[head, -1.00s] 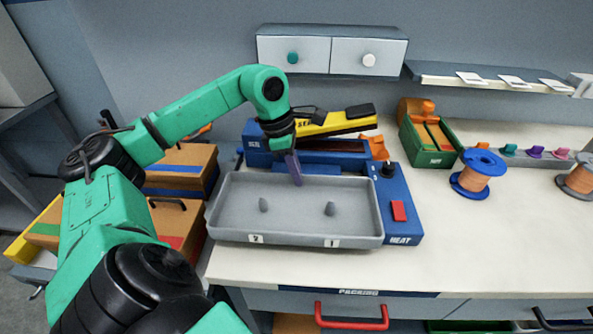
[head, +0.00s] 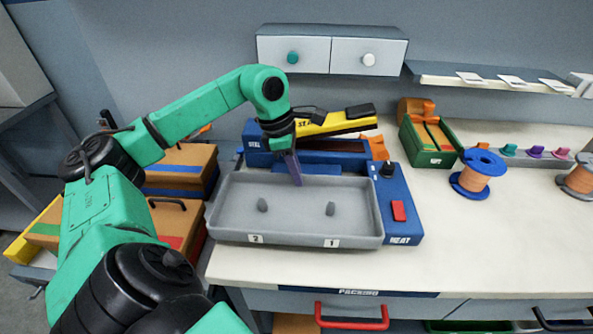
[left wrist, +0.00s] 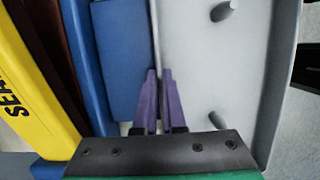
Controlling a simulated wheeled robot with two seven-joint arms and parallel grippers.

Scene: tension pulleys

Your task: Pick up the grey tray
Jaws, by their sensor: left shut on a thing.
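The grey tray (head: 295,222) is a shallow rectangular tray with two small grey pegs inside and labels 2 and 1 on its front wall. It sits at the front left of the table, before the blue sealing machine. My left gripper (head: 295,172) reaches down at the tray's back wall. In the left wrist view its purple fingers (left wrist: 157,100) are shut on the thin wall of the tray (left wrist: 225,70), one on each side. The tray looks level, and I cannot tell whether it is clear of the table. My right gripper is not in view.
The blue machine (head: 398,190) with a red HEAT button and a yellow arm (head: 335,121) stands close behind and right of the tray. A green box (head: 432,158) and a blue spool (head: 482,163) stand farther right. The front right of the table is clear. Cardboard boxes (head: 180,215) are at left.

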